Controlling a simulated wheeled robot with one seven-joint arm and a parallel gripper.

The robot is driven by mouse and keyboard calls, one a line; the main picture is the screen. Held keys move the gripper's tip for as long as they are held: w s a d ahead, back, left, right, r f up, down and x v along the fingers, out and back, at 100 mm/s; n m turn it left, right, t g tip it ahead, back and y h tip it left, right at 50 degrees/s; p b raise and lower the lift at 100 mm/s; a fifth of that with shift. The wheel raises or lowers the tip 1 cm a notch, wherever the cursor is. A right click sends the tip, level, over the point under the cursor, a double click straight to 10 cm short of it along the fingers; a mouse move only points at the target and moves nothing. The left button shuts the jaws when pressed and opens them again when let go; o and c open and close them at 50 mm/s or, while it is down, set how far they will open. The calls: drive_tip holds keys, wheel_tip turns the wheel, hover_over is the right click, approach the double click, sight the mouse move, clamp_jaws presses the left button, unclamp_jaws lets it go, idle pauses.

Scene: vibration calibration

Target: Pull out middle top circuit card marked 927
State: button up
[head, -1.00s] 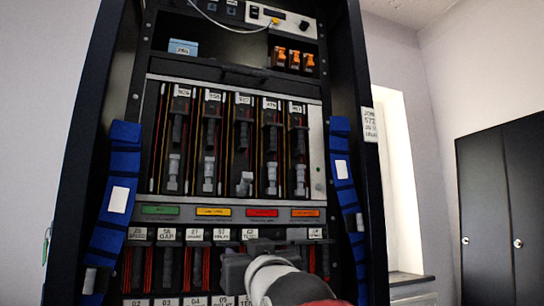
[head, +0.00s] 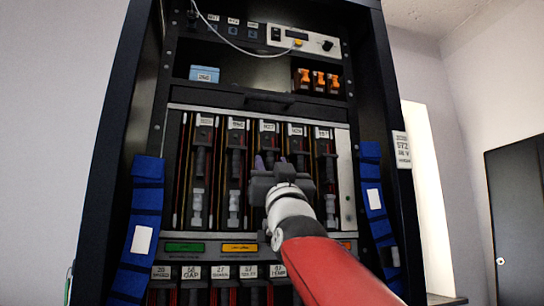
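The middle top circuit card (head: 268,142) is dark and narrow, with a small white label at its top that seems to read 927. It stands upright in the upper row of the rack, between similar cards. My gripper (head: 270,162) is in front of this card's lower half and hides its lower handle. The fingers point into the rack and are mostly hidden behind the gripper's own body. I cannot tell whether they touch the card or how far apart they are.
Neighbouring cards (head: 236,165) stand close on both sides. Below are coloured label strips (head: 184,247) and a lower card row (head: 190,290). Blue strapped pads (head: 143,225) flank the rack. A loose white cable (head: 235,45) hangs across the top. A blue box (head: 204,74) sits on the shelf.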

drive_tip(key=shift+w+r, duration=0.1)
drive_tip(key=shift+w, duration=0.05)
drive_tip(key=shift+c, duration=0.3)
clamp_jaws()
drive_tip(key=s+d+b, duration=0.2)
drive_tip(key=s+b, duration=0.1)
drive_tip(key=s, duration=0.5)
drive_tip(key=shift+b, duration=0.35)
drive_tip(key=shift+d, duration=0.1)
drive_tip(key=shift+o, duration=0.3)
unclamp_jaws()
